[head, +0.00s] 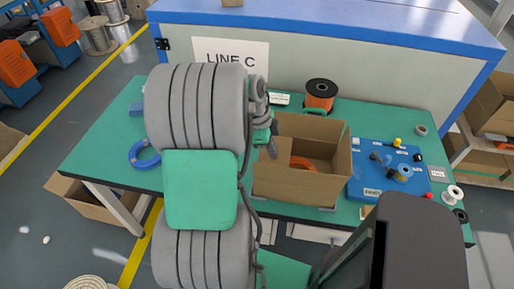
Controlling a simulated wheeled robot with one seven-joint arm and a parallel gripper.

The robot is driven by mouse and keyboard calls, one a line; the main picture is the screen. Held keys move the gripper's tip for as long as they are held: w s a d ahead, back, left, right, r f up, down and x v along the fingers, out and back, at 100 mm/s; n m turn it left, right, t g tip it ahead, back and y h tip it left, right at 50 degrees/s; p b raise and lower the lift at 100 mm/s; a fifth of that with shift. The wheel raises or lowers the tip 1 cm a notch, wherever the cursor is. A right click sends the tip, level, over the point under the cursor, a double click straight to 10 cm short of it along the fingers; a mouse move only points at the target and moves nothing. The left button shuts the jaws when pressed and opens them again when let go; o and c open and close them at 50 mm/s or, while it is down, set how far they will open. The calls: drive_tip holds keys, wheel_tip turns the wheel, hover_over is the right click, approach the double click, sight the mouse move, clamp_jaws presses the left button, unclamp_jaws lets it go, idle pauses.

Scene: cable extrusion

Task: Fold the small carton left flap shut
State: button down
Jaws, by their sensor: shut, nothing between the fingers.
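The small carton (318,188) is a brown cardboard box on the green table, right of my arm. Its top is open, and an orange coil (303,163) shows inside. My gripper (272,152) is at the carton's left side, by the upper left corner, pointing down. It looks closed and holds nothing. My arm and gripper cover part of the carton's left edge, so I cannot clearly make out the left flap or whether the gripper touches it.
A blue board (375,190) with small parts lies right of the carton. An orange spool (320,93) stands behind it. A blue ring (143,154) lies on the table (105,137) left of my arm. A white-blue partition (350,62) bounds the back.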

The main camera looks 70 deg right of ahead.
drive_tip(key=shift+s+a+f+y, duration=0.15)
drive_tip(key=shift+a+f, duration=0.15)
drive_tip(key=shift+f, duration=0.25)
drive_tip(key=shift+a+f+y, duration=0.15)
drive_tip(key=shift+a+f, duration=0.15)
drive_tip(key=shift+f, duration=0.2)
drive_tip(key=r+p, duration=0.1)
drive_tip(key=d+r+p, duration=0.1)
drive_tip(key=r+p, duration=0.1)
drive_tip(key=r, duration=0.1)
drive_tip(key=shift+d+r, duration=0.1)
drive_tip(key=shift+d, duration=0.25)
wheel_tip(320, 180, up, 6)
drive_tip(key=p, duration=0.3)
drive_tip(key=shift+a, duration=0.2)
